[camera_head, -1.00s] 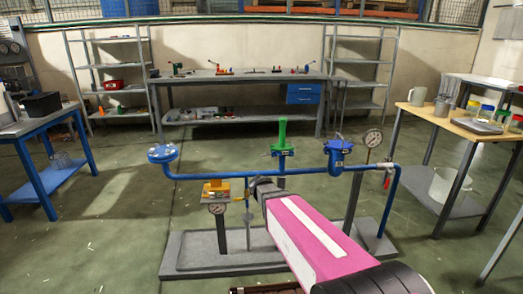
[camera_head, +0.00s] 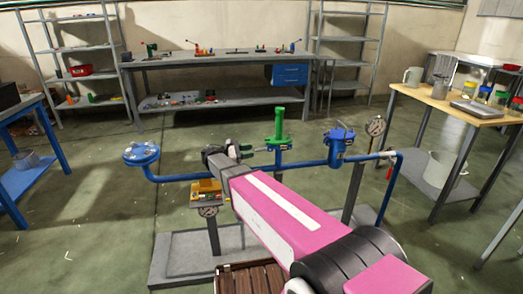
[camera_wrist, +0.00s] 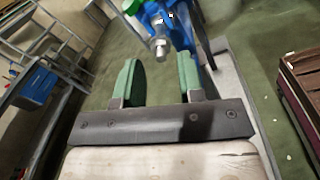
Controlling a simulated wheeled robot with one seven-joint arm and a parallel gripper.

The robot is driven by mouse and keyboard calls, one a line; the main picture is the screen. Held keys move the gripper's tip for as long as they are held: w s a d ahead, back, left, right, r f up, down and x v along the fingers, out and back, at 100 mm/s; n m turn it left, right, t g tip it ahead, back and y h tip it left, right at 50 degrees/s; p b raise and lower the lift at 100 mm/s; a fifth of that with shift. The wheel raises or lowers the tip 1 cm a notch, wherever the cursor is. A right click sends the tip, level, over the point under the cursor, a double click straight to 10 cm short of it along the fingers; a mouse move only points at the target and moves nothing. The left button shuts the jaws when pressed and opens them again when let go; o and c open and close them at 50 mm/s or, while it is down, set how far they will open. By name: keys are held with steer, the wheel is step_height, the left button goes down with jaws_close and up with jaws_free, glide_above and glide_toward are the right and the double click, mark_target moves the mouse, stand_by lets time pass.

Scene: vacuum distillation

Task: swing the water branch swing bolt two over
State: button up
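A silver bolt with a hex nut (camera_wrist: 160,46) shows in the wrist view, beside a blue flanged fitting (camera_wrist: 172,20). It lies just beyond my fingertips and roughly in line with the space between them. My gripper (camera_wrist: 159,76) is open, its two green fingers apart with nothing between them. In the head view my gripper (camera_head: 238,151) is at the blue pipe, between the left blue flange (camera_head: 141,153) and the green-topped valve (camera_head: 278,128). Another blue fitting (camera_head: 340,138) stands right of it. I cannot tell which bolt is number two.
A yellow fitting (camera_head: 207,190) and a pressure gauge (camera_head: 208,211) stand below the pipe, close to my arm. Another gauge (camera_head: 376,126) stands at the right. A grey base plate (camera_head: 180,262) carries the rig. The green floor around it is mostly clear.

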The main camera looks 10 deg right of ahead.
mark_target(258, 150)
steer(key=d, duration=0.6)
steer(key=shift+w+d, duration=0.15)
steer(key=shift+d, duration=0.1)
jaws_close()
